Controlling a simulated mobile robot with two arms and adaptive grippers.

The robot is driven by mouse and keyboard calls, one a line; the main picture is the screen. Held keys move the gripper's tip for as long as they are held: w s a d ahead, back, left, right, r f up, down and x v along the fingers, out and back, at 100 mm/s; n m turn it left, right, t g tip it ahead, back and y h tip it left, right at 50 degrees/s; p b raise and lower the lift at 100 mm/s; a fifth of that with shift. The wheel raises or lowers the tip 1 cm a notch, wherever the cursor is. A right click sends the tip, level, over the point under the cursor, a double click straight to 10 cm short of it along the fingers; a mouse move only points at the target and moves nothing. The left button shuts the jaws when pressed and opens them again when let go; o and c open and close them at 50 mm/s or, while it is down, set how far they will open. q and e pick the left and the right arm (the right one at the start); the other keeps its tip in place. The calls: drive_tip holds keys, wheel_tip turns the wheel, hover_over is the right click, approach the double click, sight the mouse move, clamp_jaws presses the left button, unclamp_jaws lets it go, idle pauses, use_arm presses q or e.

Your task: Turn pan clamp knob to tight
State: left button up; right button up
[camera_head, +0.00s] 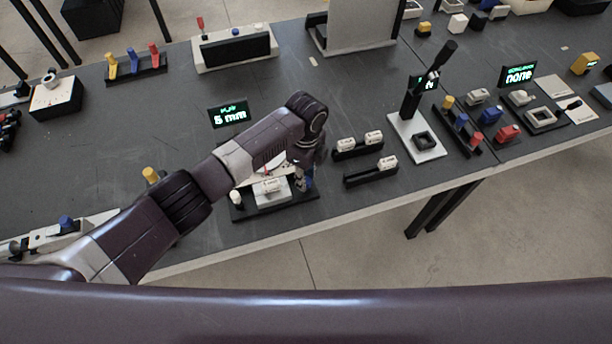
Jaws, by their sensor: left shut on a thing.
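My left arm reaches in from the left. Its gripper (303,181) points down at the right end of a small black-based station (288,209) near the table's front edge. The gripper is shut on what appears to be the pan clamp knob; the fingers hide most of it, with a bit of blue showing there, so its angle cannot be told. A white block (270,193) and a small white post (236,198) sit on the station. A display (229,115) behind it reads what looks like "5 mm" in green. My right gripper is not in view.
Two black racks with white blocks (357,144) (371,174) stand close to the right of the gripper. Further right is a white stand with a tall black lever (428,82). A yellow knob (151,174) is beside my forearm. The table left of the display is mostly clear.

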use_arm(q)
drive_tip(key=shift+w+r, duration=0.1)
drive_tip(key=shift+r, duration=0.05)
drive_tip(key=o, duration=1.2)
drive_tip(key=shift+c, duration=0.2)
wheel_tip(320, 180, up, 12)
